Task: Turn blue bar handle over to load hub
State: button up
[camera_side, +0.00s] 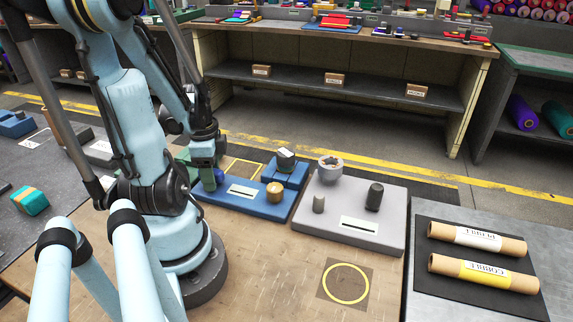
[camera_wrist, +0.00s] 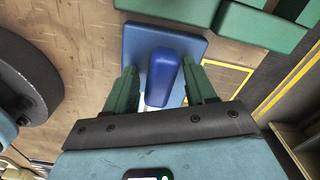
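The blue bar handle (camera_wrist: 163,80) shows in the wrist view on a lighter blue plate (camera_wrist: 192,45). My gripper (camera_wrist: 160,66) has its two green fingers apart, one on each side of the bar, with a gap showing on both sides. In the side view my gripper (camera_side: 204,176) points down at the left end of a blue base (camera_side: 235,204); the bar is hidden there. The base also carries a tan round knob (camera_side: 275,191). I cannot tell which part is the load hub.
A grey plate (camera_side: 375,226) to the right bears a grey bowl-shaped piece (camera_side: 330,170), a small grey peg (camera_side: 319,204) and a dark cylinder (camera_side: 374,197).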

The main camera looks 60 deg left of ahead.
jog(key=shift+o, duration=0.3)
jog(key=shift+r, duration=2.5)
jog(key=shift+n+t+y, duration=0.6)
jog(key=shift+t+y, duration=0.1)
jog(key=w+d, duration=0.1)
jog(key=w, duration=0.1)
jog(key=w+d+r, duration=0.1)
jog(key=w, duration=0.2)
jog(key=w+d, duration=0.1)
jog(key=w, duration=0.1)
jog(key=shift+w+d+r, duration=0.2)
jog(key=shift+w, duration=0.1)
jog(key=w+d+r+n+t, duration=0.1)
jog(key=w+d+r+t, duration=0.1)
jog(key=w+d, duration=0.3)
jog(key=w+d+r+n+t+h, duration=0.1)
jog(key=w+d, duration=0.4)
jog(key=d, duration=0.7)
notch_tip(320, 180, up, 2)
jog(key=n+t, duration=0.1)
jog(key=t, duration=0.1)
jog(key=shift+w+d+t, duration=0.15)
jog(key=shift+w+t, duration=0.2)
jog(key=shift+t, duration=0.05)
jog(key=shift+o, duration=0.3)
